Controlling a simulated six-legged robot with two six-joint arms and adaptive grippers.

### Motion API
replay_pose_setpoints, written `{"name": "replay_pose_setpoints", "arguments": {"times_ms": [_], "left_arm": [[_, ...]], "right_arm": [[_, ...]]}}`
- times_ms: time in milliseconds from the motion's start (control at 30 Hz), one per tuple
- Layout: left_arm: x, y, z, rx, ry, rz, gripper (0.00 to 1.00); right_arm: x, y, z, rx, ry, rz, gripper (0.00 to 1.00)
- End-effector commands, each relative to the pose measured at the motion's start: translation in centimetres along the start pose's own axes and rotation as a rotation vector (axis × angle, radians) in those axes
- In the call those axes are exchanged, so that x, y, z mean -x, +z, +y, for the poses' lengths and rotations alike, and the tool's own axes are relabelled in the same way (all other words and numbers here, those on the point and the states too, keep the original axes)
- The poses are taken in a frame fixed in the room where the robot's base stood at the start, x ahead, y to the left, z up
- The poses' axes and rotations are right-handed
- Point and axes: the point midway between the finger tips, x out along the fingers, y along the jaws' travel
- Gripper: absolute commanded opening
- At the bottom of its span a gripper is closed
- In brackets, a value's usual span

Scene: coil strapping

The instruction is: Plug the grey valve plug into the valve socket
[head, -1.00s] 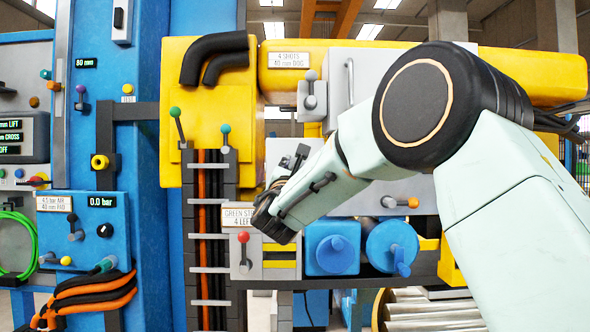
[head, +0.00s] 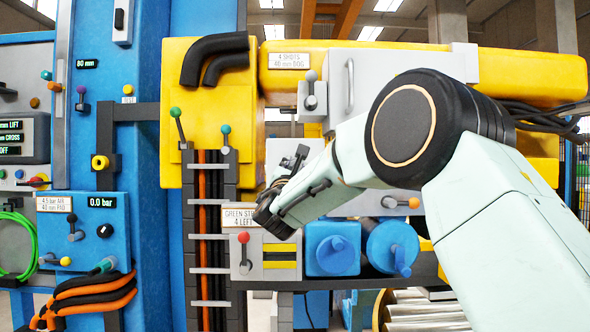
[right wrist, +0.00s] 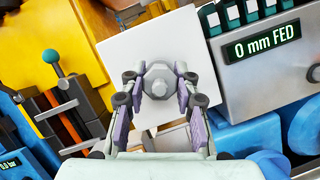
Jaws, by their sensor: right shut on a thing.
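My right gripper (right wrist: 159,90) is shut on a grey knob-like piece (right wrist: 158,80) with a faceted body and a round end. In the right wrist view this grey piece stands in front of a pale square plate (right wrist: 185,50). Whether it touches the plate cannot be told. In the head view my right gripper (head: 288,180) is partly hidden by its own wrist, in front of the pale plate (head: 277,150). I cannot make out a valve socket for certain; the gripper hides part of the plate. My left gripper is not in view.
A yellow housing (head: 205,85) with a green-knobbed lever (head: 177,125) stands left of the gripper. A red-knobbed lever (head: 243,252) and blue knobs (head: 333,250) are below. A blue panel (head: 60,205) reading 0.0 bar is at the left. A 0 mm FED display (right wrist: 262,42) is close by.

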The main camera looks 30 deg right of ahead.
Motion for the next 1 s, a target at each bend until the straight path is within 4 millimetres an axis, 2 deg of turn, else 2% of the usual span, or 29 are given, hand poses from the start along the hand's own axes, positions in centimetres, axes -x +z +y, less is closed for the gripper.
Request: {"name": "replay_pose_setpoints", "arguments": {"times_ms": [267, 300, 567, 867, 1000], "left_arm": [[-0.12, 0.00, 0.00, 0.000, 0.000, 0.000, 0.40], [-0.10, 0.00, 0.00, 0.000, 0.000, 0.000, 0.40], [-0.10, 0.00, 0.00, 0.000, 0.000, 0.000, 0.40], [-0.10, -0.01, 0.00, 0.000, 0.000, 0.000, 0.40], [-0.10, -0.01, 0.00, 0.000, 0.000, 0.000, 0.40]], "right_arm": [[-0.68, -0.30, -0.04, 0.000, 0.000, 0.000, 0.00], [-0.64, -0.26, -0.01, 0.000, 0.000, 0.000, 0.33], [-0.62, -0.25, -0.01, 0.000, 0.000, 0.000, 0.56], [-0.56, -0.29, -0.01, 0.000, 0.000, 0.001, 0.57], [0.12, -0.25, 0.06, 0.000, 0.001, 0.001, 0.57]]}}
